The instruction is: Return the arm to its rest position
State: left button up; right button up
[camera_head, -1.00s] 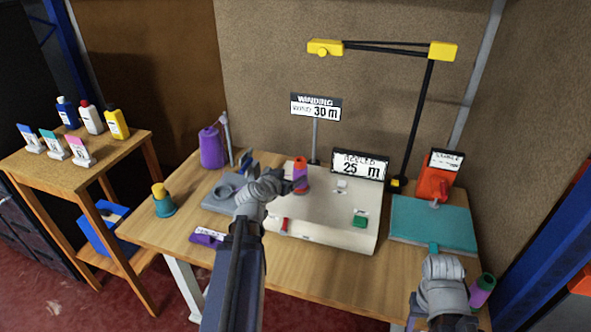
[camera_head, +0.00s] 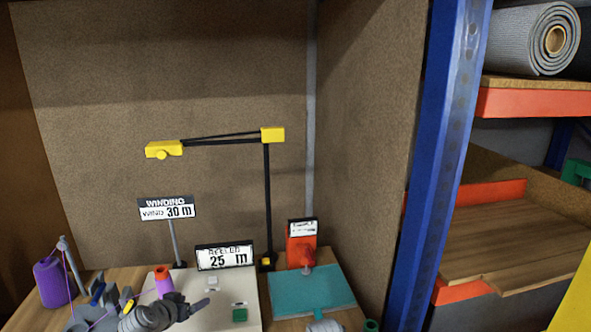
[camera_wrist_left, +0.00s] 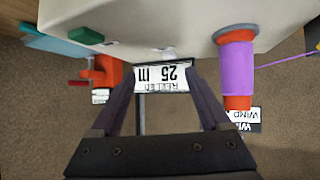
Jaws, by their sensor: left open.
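My left arm comes in at the bottom left of the head view. Its gripper (camera_head: 203,302) is over the cream machine (camera_head: 248,288), near a spool with purple thread and an orange top (camera_head: 163,282). In the left wrist view the two dark fingers (camera_wrist_left: 163,78) stand apart with nothing between them. The "25 m" sign (camera_wrist_left: 162,79) shows upside down beyond them, and the purple spool (camera_wrist_left: 236,68) is to their right, apart from them. A grey part of my right arm (camera_head: 325,326) shows at the bottom edge; its gripper is out of view.
A teal pad (camera_head: 312,290) and an orange device (camera_head: 301,249) are right of the machine. A black post (camera_head: 267,200) with a yellow-ended arm rises behind. A large purple cone (camera_head: 53,283) stands left. A blue rack post (camera_head: 437,170) and shelves are at right.

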pick_arm(q)
jog(key=s+d+f+m+g+h+p, duration=0.1)
jog(key=d+f+g, duration=0.1)
jog(key=d, duration=0.4)
jog(key=s+d+f+m+g+h, duration=0.1)
jog(key=s+d+g, duration=0.1)
jog(key=d, duration=0.4)
jog(key=s+d+f+g+y+p, duration=0.1)
jog(key=s+d+g+y, duration=0.1)
jog(key=s+d, duration=0.4)
jog(key=s+d+f+m+g+y+p, duration=0.1)
jog(key=s+d+g+y, duration=0.2)
jog(key=s+d+g, duration=0.2)
jog(key=s+d, duration=0.2)
jog(key=s, duration=0.2)
jog(key=shift+s+f+p, duration=0.25)
jog(key=shift+s+p, duration=0.05)
jog(key=shift+p, duration=0.05)
